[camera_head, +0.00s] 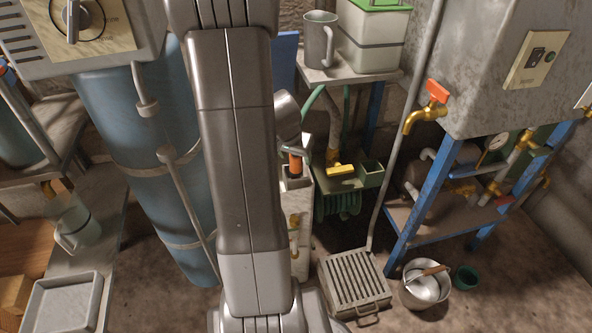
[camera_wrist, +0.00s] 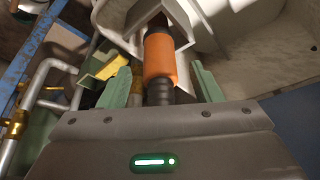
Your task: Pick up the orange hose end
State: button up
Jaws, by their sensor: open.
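The orange hose end (camera_wrist: 160,60) is an orange sleeve with a black ribbed part, standing between the green fingers of my gripper (camera_wrist: 163,86) in the wrist view. The fingers are open, with a visible gap on each side of the hose end. A pale angled bracket is at the far end of the sleeve. In the head view, the orange hose end (camera_head: 295,164) shows small above a narrow pale holder (camera_head: 298,182), just right of my arm. My fingers are not clearly visible there.
A green hose reel (camera_head: 338,204) with a yellow piece (camera_head: 341,170) stands close to the right. A blue-legged stand with a brass tap (camera_head: 424,119) is farther right. A blue tank (camera_head: 150,150) is left. A drain grate (camera_head: 355,280) and metal pot (camera_head: 424,290) are on the floor.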

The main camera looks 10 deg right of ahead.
jog(key=x, duration=0.2)
jog(key=shift+w+f, duration=0.15)
jog(key=shift+f, duration=0.2)
jog(key=shift+c, duration=0.5)
